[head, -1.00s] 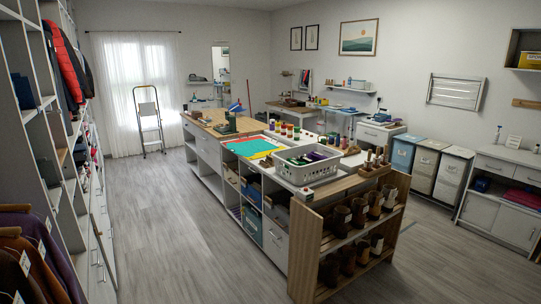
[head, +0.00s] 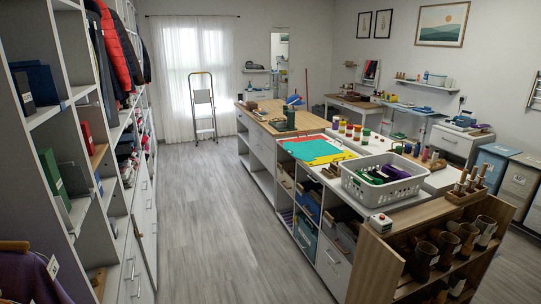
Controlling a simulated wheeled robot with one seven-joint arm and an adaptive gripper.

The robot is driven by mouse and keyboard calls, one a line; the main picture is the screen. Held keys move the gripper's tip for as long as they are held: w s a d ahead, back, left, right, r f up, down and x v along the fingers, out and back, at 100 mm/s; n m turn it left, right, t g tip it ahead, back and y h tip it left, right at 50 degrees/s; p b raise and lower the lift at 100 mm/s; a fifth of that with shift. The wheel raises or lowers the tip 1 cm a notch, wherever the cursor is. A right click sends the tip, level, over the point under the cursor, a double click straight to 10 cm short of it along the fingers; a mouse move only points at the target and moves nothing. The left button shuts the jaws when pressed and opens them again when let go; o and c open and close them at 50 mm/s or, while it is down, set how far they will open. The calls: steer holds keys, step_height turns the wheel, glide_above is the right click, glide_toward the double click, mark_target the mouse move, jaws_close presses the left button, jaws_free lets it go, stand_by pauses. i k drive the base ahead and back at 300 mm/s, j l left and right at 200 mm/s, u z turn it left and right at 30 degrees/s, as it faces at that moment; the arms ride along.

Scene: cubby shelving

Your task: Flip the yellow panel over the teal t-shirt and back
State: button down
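The teal t-shirt (head: 304,147) lies flat on the long central island, about midway along its top. The yellow panel (head: 330,159) shows as a yellow strip at the shirt's near right edge. A red area (head: 325,139) borders the shirt on its far right side. From here I cannot tell how the panel is hinged or whether the shirt is folded. My gripper is not in the head view.
A white basket (head: 382,187) with dark and green items stands nearer on the island. A wooden rack (head: 400,245) with brown boots closes the island's near end. Open shelving (head: 75,130) lines the left. The grey floor aisle (head: 205,200) between is clear.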

mark_target(347, 154)
steer(key=i, duration=2.2)
steer(key=i+z, duration=0.2)
steer(key=i, duration=0.35)
steer(key=i+j+z, duration=0.2)
steer(key=i, duration=0.3)
steer(key=i+j+z, duration=0.2)
steer(key=i, duration=0.3)
steer(key=i+j+z, duration=0.2)
steer(key=i+j, duration=0.15)
steer(key=i, duration=0.15)
